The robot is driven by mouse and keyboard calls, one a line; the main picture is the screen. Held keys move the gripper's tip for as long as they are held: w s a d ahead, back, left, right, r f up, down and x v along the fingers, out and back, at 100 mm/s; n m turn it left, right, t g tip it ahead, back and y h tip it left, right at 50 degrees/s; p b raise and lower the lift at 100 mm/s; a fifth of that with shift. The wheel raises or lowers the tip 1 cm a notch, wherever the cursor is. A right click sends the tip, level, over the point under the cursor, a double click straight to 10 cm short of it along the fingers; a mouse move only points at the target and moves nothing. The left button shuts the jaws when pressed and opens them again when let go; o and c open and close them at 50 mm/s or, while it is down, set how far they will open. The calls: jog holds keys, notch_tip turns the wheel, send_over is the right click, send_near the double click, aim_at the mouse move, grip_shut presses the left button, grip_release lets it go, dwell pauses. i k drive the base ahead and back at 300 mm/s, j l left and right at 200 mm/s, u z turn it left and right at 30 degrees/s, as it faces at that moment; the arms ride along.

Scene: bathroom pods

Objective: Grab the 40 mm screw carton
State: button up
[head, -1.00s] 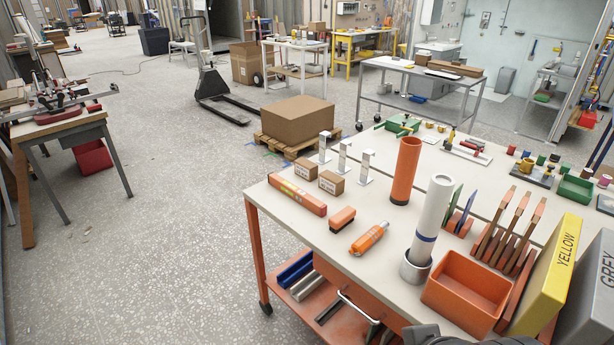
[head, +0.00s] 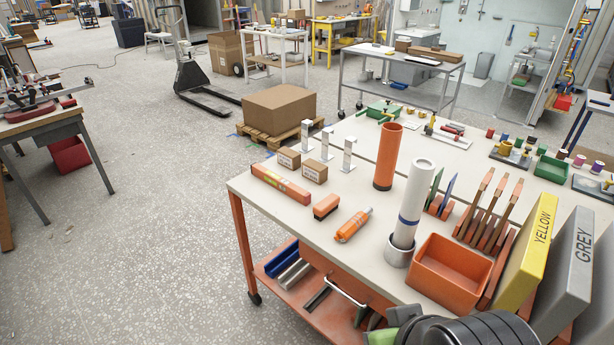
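Two small brown cartons with white labels stand side by side near the far left part of the white table in the head view. One is the left carton (head: 289,160), the other the right carton (head: 314,172). The print on their labels is too small to read, so I cannot tell which is the 40 mm screw carton. A dark, rounded part of my arm shows at the bottom right edge, well apart from the cartons. My gripper's fingers are not in view.
A tall orange tube (head: 387,156), a white roll (head: 413,203) and an orange bin (head: 451,272) stand further right.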

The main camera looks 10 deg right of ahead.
aim_at(317, 171)
jog(key=i+j+z, duration=0.1)
jog(key=i+j, duration=0.3)
jog(key=i+j+z, duration=0.15)
jog(key=i+j, duration=0.25)
jog(key=i+j+z, duration=0.1)
jog(key=i+j, duration=0.25)
jog(key=j, duration=0.25)
jog(key=i+j+z, duration=0.15)
jog(key=i+j, duration=0.2)
jog(key=j, duration=0.15)
